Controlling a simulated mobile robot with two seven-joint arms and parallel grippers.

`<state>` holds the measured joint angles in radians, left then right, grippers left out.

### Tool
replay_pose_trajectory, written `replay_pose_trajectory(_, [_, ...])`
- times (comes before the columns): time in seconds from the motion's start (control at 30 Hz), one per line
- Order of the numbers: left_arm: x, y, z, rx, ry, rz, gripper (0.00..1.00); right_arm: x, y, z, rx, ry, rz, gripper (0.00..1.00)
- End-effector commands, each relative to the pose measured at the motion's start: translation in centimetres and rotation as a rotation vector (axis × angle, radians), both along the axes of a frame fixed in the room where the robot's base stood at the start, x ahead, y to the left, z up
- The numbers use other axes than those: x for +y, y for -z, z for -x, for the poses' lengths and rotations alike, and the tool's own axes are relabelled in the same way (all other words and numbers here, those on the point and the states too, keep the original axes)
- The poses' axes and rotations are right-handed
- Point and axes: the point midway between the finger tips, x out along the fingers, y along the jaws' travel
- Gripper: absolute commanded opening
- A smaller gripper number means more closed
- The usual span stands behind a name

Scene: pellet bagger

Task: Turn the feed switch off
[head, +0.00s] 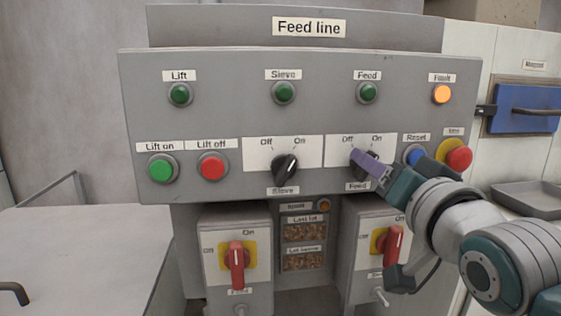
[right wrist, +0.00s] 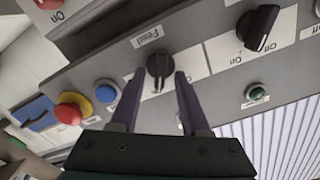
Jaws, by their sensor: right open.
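The feed switch (head: 373,157) is a black rotary knob under the Off and On marks on the grey panel, partly covered by my right gripper (head: 361,161) in the head view. In the right wrist view, which is upside down, the feed switch (right wrist: 159,66) sits between the two purple fingertips of my open right gripper (right wrist: 160,75). The fingers flank it; I cannot tell whether either touches. Its pointer faces down in that view, roughly upward on the panel. Its Off and On marks are hidden there, so its exact setting is unclear. My left gripper is not in view.
The sieve knob (head: 286,168) is left of the feed switch, pointing toward On. The blue reset button (head: 414,154) and red stop button (head: 458,158) sit close to my right gripper. Red-handled switches (head: 237,262) are below. The orange fault lamp (head: 441,94) is lit.

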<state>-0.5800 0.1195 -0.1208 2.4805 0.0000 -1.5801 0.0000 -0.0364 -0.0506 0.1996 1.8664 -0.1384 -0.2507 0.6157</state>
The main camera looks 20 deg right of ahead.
Motion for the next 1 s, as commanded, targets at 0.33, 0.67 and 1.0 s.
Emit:
replay_pose_trajectory(0.33, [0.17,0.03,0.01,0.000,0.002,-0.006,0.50,0.01,0.00,0.04,0.000,0.000,0.000,0.20])
replay_pose_trajectory(0.67, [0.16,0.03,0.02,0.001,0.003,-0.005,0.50,0.01,0.00,0.05,0.000,0.000,0.000,0.00])
replay_pose_trajectory(1.0, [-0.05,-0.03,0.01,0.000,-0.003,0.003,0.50,0.02,-0.02,0.05,0.001,0.000,0.004,0.00])
